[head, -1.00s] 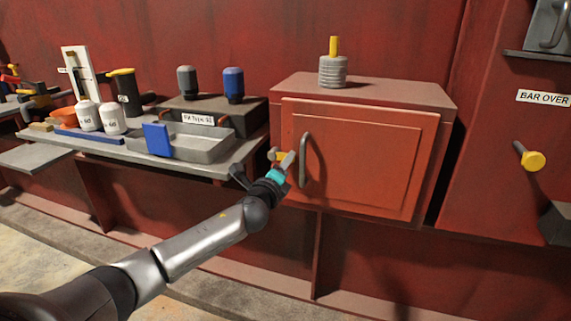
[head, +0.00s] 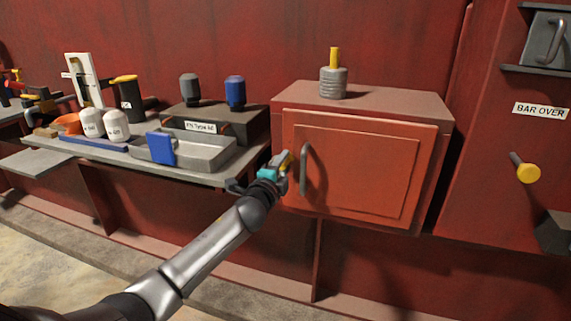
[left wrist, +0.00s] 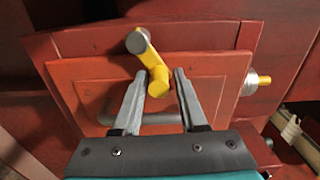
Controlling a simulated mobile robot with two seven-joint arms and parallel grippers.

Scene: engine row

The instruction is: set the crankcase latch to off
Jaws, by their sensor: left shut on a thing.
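The crankcase latch is a yellow lever with a grey round end (left wrist: 146,55). In the left wrist view it tilts up and left from between my fingers, in front of the red door. In the head view a bit of its yellow (head: 286,161) shows at the left edge of the red cabinet door (head: 362,165). My left gripper (head: 283,164) is shut on the latch's lower yellow part, seen between its two grey fingertips (left wrist: 163,82) in the left wrist view. The fingers hide some of the latch in the head view. My right gripper is not in view.
A grey bar handle (head: 305,170) stands on the door close right of my left gripper. A shelf with a grey tray (head: 205,157) and several bottles lies to the left. A ringed grey post with a yellow top (head: 333,80) stands on the cabinet.

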